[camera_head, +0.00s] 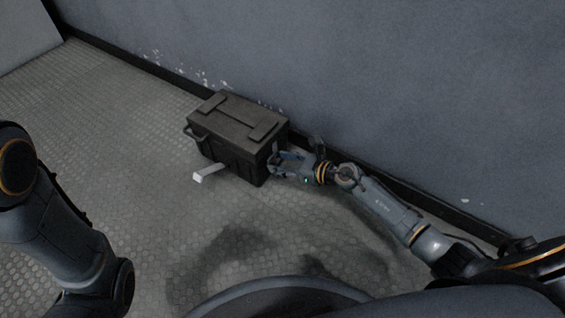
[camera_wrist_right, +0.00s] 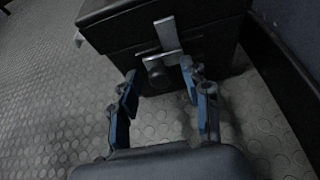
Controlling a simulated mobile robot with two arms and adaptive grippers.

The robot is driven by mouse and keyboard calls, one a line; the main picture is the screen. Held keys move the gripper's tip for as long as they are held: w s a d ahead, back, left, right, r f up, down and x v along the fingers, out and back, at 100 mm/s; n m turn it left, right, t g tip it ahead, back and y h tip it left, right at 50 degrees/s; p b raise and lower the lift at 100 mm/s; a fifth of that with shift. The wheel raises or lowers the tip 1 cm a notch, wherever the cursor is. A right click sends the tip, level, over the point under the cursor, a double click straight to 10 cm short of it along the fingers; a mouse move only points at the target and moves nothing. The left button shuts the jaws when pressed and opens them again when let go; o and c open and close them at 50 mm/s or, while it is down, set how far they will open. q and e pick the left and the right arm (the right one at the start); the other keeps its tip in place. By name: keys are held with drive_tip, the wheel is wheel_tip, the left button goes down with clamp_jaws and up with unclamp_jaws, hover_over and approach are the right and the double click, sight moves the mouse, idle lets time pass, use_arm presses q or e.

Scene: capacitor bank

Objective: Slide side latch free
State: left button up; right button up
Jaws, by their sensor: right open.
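A dark lidded box (camera_head: 240,128) stands on the floor against the wall. Its side latch (camera_wrist_right: 165,45), a light grey metal piece with a cross bar and a dark round knob below, is on the side facing my right gripper. My right gripper (camera_head: 277,160) is at that side of the box. In the right wrist view the open right gripper (camera_wrist_right: 160,82) has its two blue-padded fingers on either side of the lower latch and knob. Whether the fingers touch the latch I cannot tell. Part of my left arm shows at the left, but its gripper does not.
A pale bar (camera_head: 208,173) sticks out from the front of the box. A side handle (camera_head: 188,133) is on the box's left end. The wall (camera_head: 400,80) rises close behind the box. The studded floor (camera_head: 110,130) is clear to the left.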

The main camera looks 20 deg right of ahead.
clamp_jaws()
drive_tip(key=shift+s, duration=0.1)
drive_tip(key=shift+s+a+r+p, duration=0.1)
drive_tip(key=shift+s+a+p, duration=0.15)
drive_tip(key=shift+p, duration=0.2)
drive_tip(key=shift+s+a+p, duration=0.55)
drive_tip(key=shift+a+p, duration=0.15)
drive_tip(key=shift+a, duration=0.2)
unclamp_jaws()
